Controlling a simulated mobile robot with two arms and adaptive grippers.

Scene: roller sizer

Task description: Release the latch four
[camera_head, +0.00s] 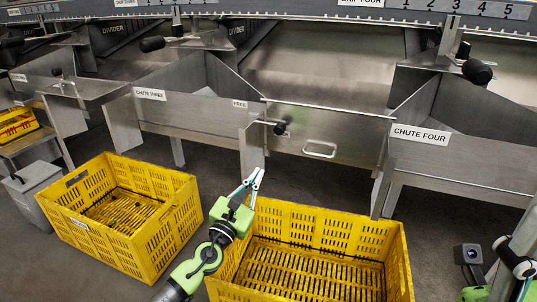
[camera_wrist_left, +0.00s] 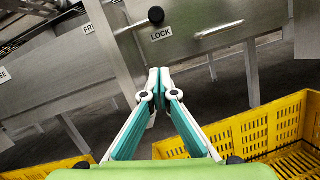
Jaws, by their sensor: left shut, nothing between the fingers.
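The chute four latch has a black knob (camera_head: 281,128) at the left end of a steel gate panel (camera_head: 345,135). In the left wrist view the knob (camera_wrist_left: 156,15) stands just above the LOCK label (camera_wrist_left: 162,33). The FREE label (camera_head: 239,104) is to the left; it also shows in the left wrist view (camera_wrist_left: 88,28). My left gripper (camera_head: 257,173) is shut and empty, below and left of the knob and apart from it. Its closed fingertips (camera_wrist_left: 159,77) point towards the panel. My right arm shows partly at the lower right; its fingers are not clear.
A yellow crate (camera_head: 398,240) stands below chute four, close to my left arm. Another yellow crate (camera_head: 187,205) stands to the left, beside a grey bin (camera_head: 38,190). A panel handle (camera_head: 320,149) and the CHUTE FOUR plate (camera_head: 420,134) are right of the knob.

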